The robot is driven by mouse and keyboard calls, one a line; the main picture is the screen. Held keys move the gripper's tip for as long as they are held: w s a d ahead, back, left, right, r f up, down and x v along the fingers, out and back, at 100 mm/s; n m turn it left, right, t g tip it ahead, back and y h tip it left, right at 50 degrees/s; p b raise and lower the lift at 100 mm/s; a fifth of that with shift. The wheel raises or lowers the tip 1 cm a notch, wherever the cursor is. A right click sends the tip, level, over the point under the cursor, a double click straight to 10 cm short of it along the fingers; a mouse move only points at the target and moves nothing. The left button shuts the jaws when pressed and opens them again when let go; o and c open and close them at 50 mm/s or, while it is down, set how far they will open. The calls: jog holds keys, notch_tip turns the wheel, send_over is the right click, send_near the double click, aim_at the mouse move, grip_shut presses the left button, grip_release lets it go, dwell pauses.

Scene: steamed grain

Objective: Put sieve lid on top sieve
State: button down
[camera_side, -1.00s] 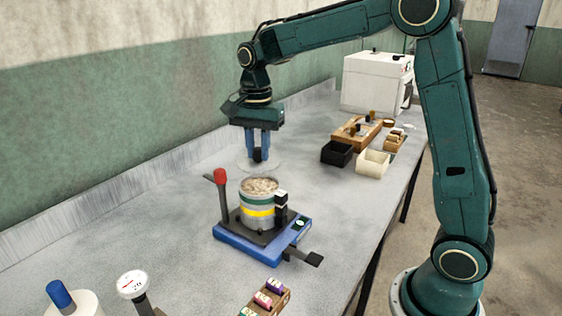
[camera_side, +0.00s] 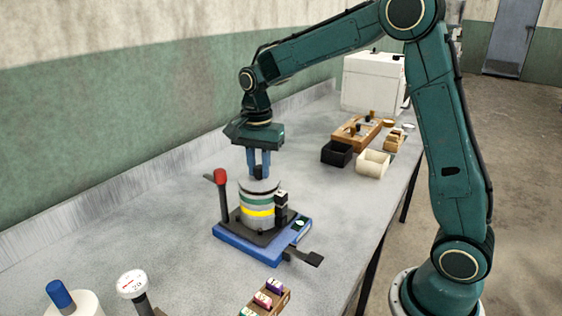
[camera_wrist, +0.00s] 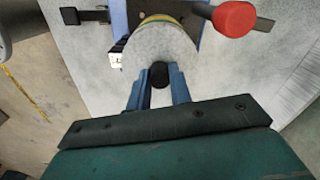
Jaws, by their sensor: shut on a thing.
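My gripper (camera_side: 258,170) is shut on the black knob of the sieve lid (camera_side: 260,186). The lid is a pale, clear-looking disc. In the wrist view it shows as a round grey disc (camera_wrist: 155,48) beyond my gripper (camera_wrist: 159,84). The lid is level over the top sieve (camera_side: 256,200) of the banded stack and covers its opening. I cannot tell whether it rests on the rim or hovers just above it. The grain inside is hidden now.
The stack stands on a blue shaker base (camera_side: 255,253) with a red-topped post (camera_side: 221,176) at its left and a black clamp (camera_side: 281,207) at its right. Black (camera_side: 337,153) and cream (camera_side: 373,164) bins stand behind. A tray of coloured weights (camera_side: 268,297) lies in front.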

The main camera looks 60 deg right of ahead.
aim_at(259, 167)
jog(key=shift+f, duration=0.35)
jog(key=c, duration=1.3)
grip_release()
jog(key=shift+o, duration=0.2)
jog(key=shift+r, duration=0.15)
notch_tip(259, 167, up, 13)
